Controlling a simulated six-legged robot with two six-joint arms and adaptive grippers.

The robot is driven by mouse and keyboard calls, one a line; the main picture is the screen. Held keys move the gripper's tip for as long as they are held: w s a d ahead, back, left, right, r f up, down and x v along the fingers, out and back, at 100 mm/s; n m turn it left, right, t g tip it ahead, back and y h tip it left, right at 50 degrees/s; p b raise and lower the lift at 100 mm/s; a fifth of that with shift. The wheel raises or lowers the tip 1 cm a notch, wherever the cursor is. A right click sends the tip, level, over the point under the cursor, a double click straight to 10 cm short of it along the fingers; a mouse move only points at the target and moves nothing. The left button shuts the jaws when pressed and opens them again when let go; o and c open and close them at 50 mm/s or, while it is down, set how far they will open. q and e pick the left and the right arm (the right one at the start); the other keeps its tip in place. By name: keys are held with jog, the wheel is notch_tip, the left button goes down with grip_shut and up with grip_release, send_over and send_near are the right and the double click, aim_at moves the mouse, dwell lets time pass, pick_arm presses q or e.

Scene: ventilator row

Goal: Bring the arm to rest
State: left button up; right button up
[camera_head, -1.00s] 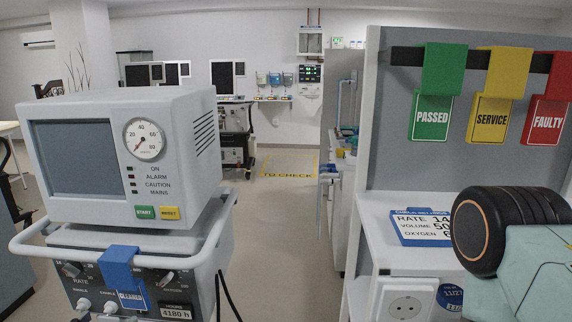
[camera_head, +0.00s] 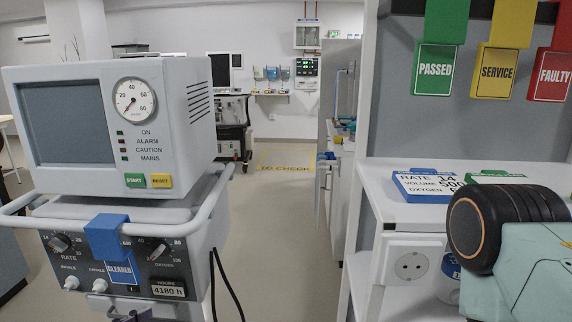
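Part of my arm (camera_head: 510,235) shows at the lower right: a black ribbed cylinder with a copper ring, joined to a pale green link. It is in front of the shelf unit, and I cannot tell whether it touches anything. Neither of my grippers is in view. A ventilator (camera_head: 110,120) with a dark screen and a round gauge stands on the left, with a blue "CLEARED" tag (camera_head: 108,237) hung on its front rail. Green "PASSED" (camera_head: 435,70), yellow "SERVICE" (camera_head: 497,75) and red "FAULTY" (camera_head: 550,78) tags hang at the upper right.
A white shelf (camera_head: 385,200) carries a blue-edged settings card (camera_head: 425,183) and a green-edged card (camera_head: 500,177), partly hidden by my arm. A socket (camera_head: 411,264) is below. An open floor aisle (camera_head: 275,230) runs back to a yellow "TO CHECK" marking (camera_head: 285,168).

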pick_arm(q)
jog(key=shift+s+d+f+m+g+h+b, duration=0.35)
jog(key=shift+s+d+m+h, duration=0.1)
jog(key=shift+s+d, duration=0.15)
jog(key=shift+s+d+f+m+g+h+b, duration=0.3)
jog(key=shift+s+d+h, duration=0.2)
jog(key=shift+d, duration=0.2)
